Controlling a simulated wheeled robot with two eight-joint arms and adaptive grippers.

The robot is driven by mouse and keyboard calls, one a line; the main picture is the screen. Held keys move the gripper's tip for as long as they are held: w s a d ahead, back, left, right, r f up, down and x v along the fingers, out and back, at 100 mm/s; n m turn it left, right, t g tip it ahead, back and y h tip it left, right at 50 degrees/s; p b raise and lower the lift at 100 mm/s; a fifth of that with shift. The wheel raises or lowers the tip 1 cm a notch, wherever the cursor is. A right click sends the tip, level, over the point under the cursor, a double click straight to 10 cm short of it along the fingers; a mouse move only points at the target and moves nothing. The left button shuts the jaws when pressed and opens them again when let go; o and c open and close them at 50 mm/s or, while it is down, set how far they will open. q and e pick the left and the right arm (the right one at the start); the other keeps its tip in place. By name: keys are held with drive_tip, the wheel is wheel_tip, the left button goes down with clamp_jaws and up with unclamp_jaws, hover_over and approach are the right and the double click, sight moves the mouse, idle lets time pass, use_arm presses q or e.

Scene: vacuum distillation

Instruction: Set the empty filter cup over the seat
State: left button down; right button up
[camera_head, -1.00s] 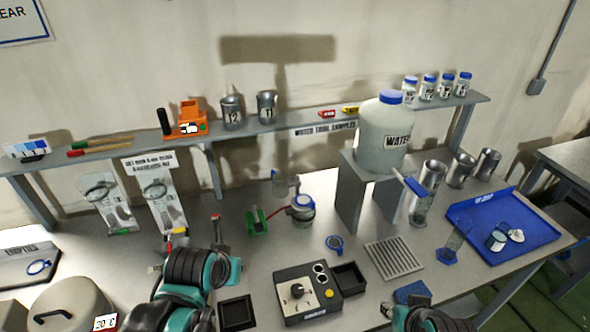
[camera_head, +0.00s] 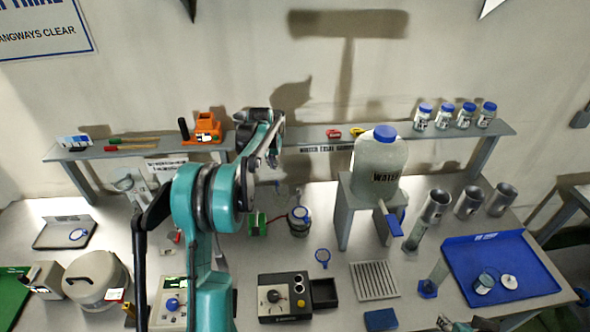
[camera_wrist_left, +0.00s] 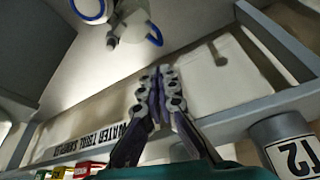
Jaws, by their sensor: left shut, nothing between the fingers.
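My left gripper (camera_head: 265,152) is raised in front of the wall shelf, and its closed, empty fingers show in the left wrist view (camera_wrist_left: 165,100). A clear blue-rimmed cup (camera_head: 485,284) sits in the blue tray (camera_head: 530,262). I cannot tell which piece is the empty filter cup. My right gripper (camera_head: 446,323) is barely in view at the bottom edge.
A water jug (camera_head: 378,165) stands on a raised stand. A control box (camera_head: 283,296) and a grey grate (camera_head: 374,281) occupy the front.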

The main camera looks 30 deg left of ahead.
use_arm(q)
drive_tip(key=x, duration=1.1)
drive_tip(key=shift+w+a, duration=0.15)
drive_tip(key=shift+a, duration=0.1)
drive_tip(key=shift+r+b, duration=0.15)
drive_tip(key=shift+b, duration=0.15)
